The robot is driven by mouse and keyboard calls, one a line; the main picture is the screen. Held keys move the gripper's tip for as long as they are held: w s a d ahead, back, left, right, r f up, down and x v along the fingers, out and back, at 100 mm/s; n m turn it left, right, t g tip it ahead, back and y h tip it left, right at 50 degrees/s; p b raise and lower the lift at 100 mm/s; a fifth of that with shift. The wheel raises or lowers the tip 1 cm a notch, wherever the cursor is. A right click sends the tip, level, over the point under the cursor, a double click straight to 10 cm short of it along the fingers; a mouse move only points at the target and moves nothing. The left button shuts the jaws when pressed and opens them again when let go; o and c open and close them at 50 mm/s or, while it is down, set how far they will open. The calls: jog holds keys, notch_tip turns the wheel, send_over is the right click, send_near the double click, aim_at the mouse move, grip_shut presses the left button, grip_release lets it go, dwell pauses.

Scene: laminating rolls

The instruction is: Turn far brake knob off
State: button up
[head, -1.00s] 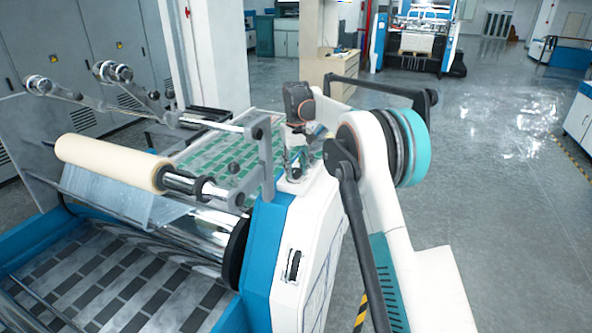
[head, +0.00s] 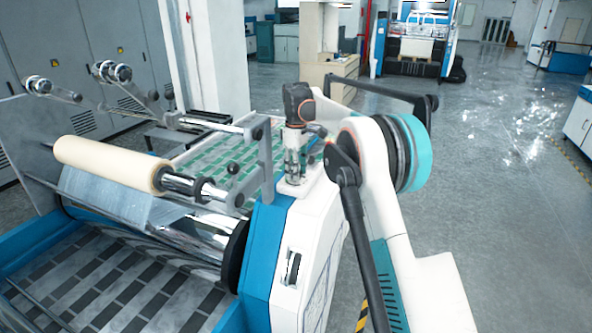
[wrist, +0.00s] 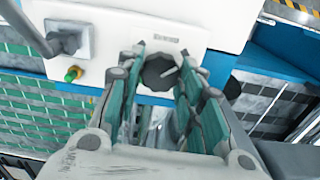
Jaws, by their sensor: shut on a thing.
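The brake knob (wrist: 158,72) is black and round with a pale pointer line, on a white panel, at upper middle in the wrist view. The pointer line slants up to the right in that view. My gripper (wrist: 163,58) has its two teal-padded fingers on either side of the knob and is shut on it. In the head view my gripper (head: 292,165) points down at the top of the white machine end housing (head: 318,215). The knob is hidden there behind the gripper.
A grey switch with a handle (wrist: 70,38) and a green button (wrist: 73,74) sit left of the knob in the wrist view. In the head view a cream film roll (head: 110,163) and a grey bracket (head: 265,160) stand left of my gripper.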

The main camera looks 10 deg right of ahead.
jog(key=shift+n, duration=0.3)
dwell(0.4)
jog(key=o, duration=1.1)
jog(key=shift+c, duration=0.2)
notch_tip(320, 180, up, 12)
